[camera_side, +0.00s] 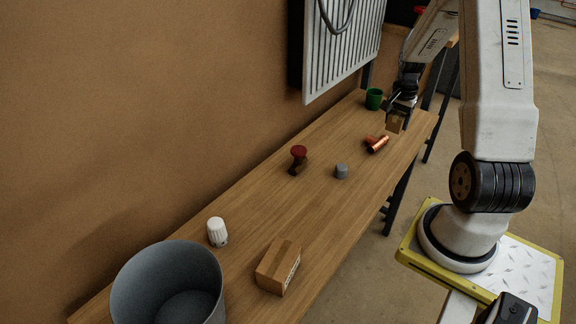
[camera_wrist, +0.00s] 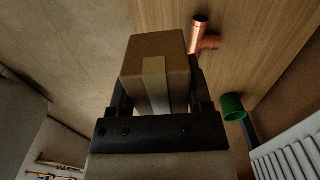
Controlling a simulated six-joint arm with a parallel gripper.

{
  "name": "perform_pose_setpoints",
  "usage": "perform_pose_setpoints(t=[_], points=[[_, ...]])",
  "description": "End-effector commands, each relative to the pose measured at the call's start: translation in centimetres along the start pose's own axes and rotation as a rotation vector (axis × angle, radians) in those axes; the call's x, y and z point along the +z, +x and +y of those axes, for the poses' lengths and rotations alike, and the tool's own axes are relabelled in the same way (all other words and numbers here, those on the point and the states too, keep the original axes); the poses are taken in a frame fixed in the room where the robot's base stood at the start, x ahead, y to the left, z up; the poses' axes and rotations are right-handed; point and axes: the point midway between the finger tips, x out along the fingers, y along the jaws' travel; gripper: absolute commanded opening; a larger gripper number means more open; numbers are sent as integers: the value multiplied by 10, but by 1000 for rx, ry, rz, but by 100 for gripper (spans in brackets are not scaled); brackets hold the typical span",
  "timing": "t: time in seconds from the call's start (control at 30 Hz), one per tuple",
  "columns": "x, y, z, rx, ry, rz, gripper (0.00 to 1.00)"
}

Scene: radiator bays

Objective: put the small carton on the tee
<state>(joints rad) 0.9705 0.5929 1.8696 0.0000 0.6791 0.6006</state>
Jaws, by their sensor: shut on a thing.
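My gripper (camera_side: 402,108) is at the far end of the wooden table, shut on the small carton (camera_side: 394,124). In the wrist view the small carton (camera_wrist: 155,62) is brown with a pale tape strip, held between the two dark fingers of my gripper (camera_wrist: 157,95). The copper tee (camera_side: 376,144) lies on the table just below and left of the held carton in the side view. In the wrist view the tee (camera_wrist: 202,36) is beyond the carton, to its upper right. The carton appears above the table, apart from the tee.
A green cup (camera_side: 374,98) stands near the tee by the radiator (camera_side: 340,48). A grey cap (camera_side: 341,171), a dark red knob (camera_side: 298,158), a white thermostat head (camera_side: 217,231), a larger carton (camera_side: 278,266) and a grey bucket (camera_side: 168,287) stand along the table (camera_side: 252,207).

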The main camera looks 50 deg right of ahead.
Motion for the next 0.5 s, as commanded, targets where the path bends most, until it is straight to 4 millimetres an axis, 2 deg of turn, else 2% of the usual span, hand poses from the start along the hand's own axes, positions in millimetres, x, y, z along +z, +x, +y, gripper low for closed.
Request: perform_pose_setpoints(t=[0.5], points=[[-44,32,-44,1,-1,-1,3]])
